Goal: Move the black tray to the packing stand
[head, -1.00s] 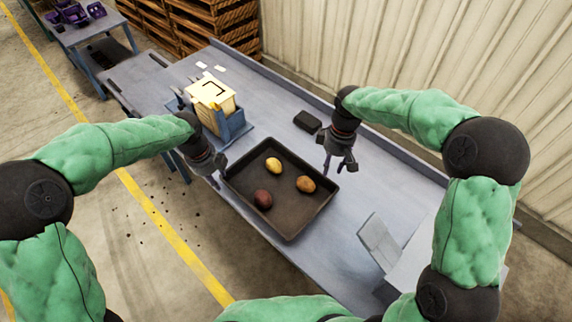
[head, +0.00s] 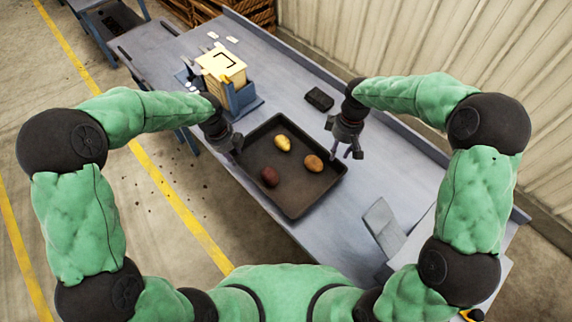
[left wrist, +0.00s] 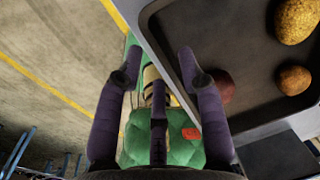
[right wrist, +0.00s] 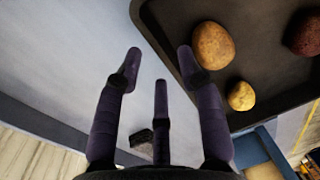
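The black tray (head: 300,205) lies flat on the grey-blue bench in the middle of the head view. It holds a yellow potato (head: 282,142), a brown potato (head: 313,163) and a dark red potato (head: 270,177). My left gripper (head: 236,150) is open at the tray's left edge; in the left wrist view its fingers (left wrist: 155,65) straddle the area beside the tray rim, one finger close to it. My right gripper (head: 346,150) is open above the tray's right edge. In the right wrist view its fingers (right wrist: 158,60) are apart, one at the tray rim. Both look empty. I cannot tell whether they touch the tray.
A blue holder (head: 240,97) with yellow cards stands behind the tray. A small black box (head: 319,99) lies near the back of the bench (head: 390,185). A grey angled panel (head: 383,227) stands at the right. Another table (head: 82,3) is at far left.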

